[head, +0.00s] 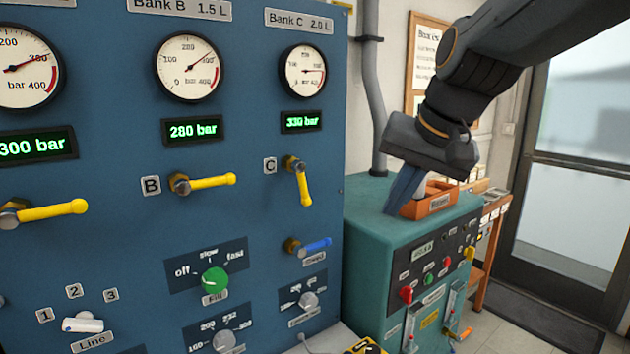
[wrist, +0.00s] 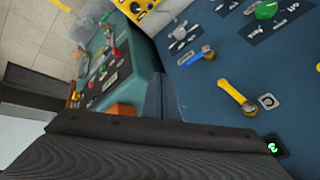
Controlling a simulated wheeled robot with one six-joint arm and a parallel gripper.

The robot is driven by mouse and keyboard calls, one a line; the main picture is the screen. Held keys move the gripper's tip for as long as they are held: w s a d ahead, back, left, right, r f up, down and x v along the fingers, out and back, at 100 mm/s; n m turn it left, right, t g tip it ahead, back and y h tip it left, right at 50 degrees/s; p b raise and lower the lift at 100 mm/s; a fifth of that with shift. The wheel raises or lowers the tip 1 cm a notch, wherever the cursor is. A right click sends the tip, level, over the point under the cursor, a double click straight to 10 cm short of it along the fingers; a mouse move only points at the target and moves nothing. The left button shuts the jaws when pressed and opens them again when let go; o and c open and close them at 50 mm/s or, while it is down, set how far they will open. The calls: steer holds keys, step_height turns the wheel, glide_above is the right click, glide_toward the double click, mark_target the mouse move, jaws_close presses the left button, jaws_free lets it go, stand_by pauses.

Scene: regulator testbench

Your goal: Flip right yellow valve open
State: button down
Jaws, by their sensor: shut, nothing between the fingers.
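The right yellow valve (head: 303,183) is on the blue panel beside the C label, below the 330 bar display. Its handle points down, slightly tilted to the right. It also shows in the wrist view (wrist: 232,93), right of the fingers. The Bank B yellow valve (head: 206,183) and the left yellow valve (head: 50,211) have handles pointing right, roughly level. My gripper (head: 393,208) is shut and empty, right of the valve and apart from it, in front of the teal cabinet. Its narrow fingers show in the wrist view (wrist: 164,90) too.
A blue-handled valve (head: 312,246) sits just below the right yellow valve. A green knob (head: 214,280) is lower left. The teal cabinet (head: 372,228) stands right of the panel, with an orange tray (head: 430,203) on top. Open space lies in front of the panel.

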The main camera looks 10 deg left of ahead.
mark_target(303, 186)
steer(key=s+a+r+y, duration=0.2)
steer(key=a+r, duration=0.4)
steer(key=r, duration=0.3)
steer(key=w+a+f+p, duration=0.4)
steer(key=w+a+f, duration=0.1)
steer(key=a+f, duration=0.2)
steer(key=shift+a+f+p, duration=0.35)
steer(key=shift+a+p, duration=0.05)
steer(key=shift+a, duration=0.05)
